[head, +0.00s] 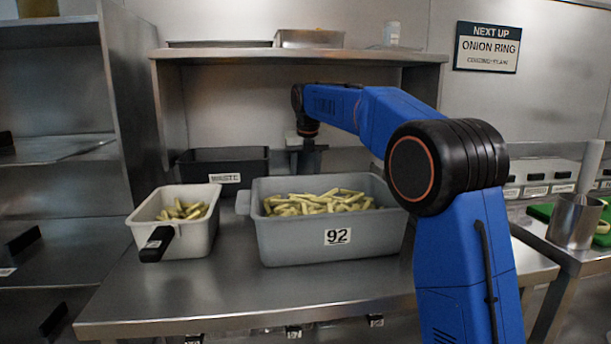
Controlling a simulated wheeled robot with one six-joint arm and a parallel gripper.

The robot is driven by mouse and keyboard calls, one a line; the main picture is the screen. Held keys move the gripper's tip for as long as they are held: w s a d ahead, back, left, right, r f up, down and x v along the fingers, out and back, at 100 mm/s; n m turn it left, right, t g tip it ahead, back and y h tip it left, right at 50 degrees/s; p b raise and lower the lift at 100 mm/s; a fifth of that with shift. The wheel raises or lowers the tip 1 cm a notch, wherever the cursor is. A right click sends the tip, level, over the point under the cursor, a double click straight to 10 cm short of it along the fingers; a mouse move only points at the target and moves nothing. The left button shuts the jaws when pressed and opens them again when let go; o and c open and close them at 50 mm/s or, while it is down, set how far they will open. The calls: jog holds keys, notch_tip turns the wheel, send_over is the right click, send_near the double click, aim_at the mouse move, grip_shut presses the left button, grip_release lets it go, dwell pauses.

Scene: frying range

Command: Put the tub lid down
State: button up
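No tub lid can be made out with certainty. The grey tub (285,244) marked 92 stands uncovered on the steel counter, filled with pale fries. My gripper (308,160) points down behind the tub's back rim, under the shelf. Its fingertips are partly hidden by the tub and the fries, so I cannot tell whether it is open or shut, or whether it holds a lid.
A white container (190,246) with fries and a black handle stands left of the tub. A black bin (196,170) labelled WASTE is behind it. A shelf (230,54) overhangs the back. The counter's front strip (200,305) is clear. A metal cup (573,222) stands at the right.

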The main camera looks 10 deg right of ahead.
jog(key=o, duration=1.2)
jog(key=shift+f, duration=0.1)
jog(key=v, duration=0.5)
jog(key=shift+w, duration=0.1)
jog(key=shift+s, duration=0.3)
jog(key=s, duration=1.1)
jog(key=shift+s, duration=0.25)
